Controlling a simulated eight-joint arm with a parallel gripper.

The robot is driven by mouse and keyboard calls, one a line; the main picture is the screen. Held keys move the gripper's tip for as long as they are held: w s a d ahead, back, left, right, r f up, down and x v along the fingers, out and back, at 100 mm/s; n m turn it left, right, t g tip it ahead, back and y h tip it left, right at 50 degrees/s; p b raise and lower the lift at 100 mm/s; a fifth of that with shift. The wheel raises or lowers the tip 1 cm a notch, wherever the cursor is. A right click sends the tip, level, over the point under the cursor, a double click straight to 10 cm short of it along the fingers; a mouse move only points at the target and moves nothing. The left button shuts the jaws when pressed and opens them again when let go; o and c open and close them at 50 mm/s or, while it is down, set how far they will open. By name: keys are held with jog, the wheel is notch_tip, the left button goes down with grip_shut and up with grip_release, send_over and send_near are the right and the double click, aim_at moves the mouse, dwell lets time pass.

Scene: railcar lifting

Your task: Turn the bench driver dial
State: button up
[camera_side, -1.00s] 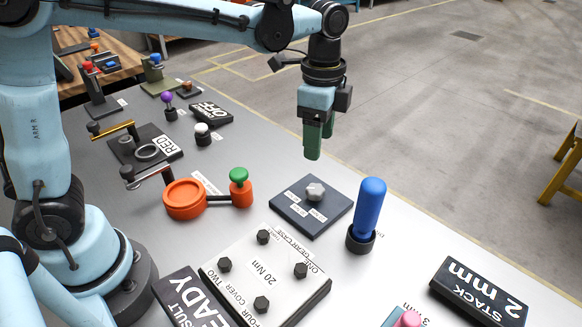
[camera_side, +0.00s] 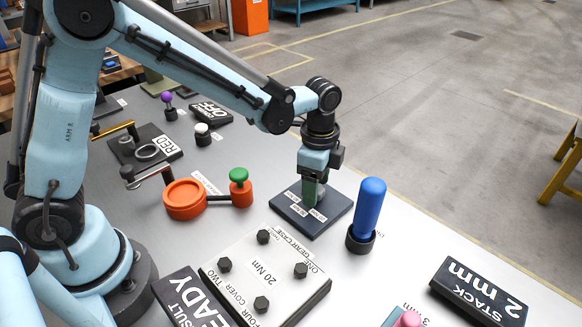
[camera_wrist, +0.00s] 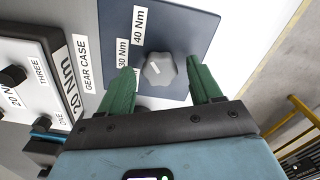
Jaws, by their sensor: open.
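The dial (camera_wrist: 160,70) is a grey lobed knob with a pale mark, set on a dark blue plate (camera_side: 290,211) with white labels. In the wrist view the plate (camera_wrist: 190,28) shows labels reading 30 Nm and 40 Nm. My gripper (camera_side: 313,200) is down at the dial, its green fingers largely hiding the knob in the side view. In the wrist view my gripper (camera_wrist: 165,80) is open, with one green finger on each side of the dial. A gap shows between the knob and the right finger; I cannot tell whether the left finger touches it.
A blue handle (camera_side: 369,210) stands upright in a black holder right of the plate. An orange dish (camera_side: 184,200) and a green-topped orange post (camera_side: 240,188) are to the left. A white bolted cover (camera_side: 265,276) lies in front. Bench surface is clear beyond the blue handle.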

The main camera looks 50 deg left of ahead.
jog(key=shift+f, duration=0.15)
jog(key=c, duration=1)
jog(key=shift+c, duration=0.2)
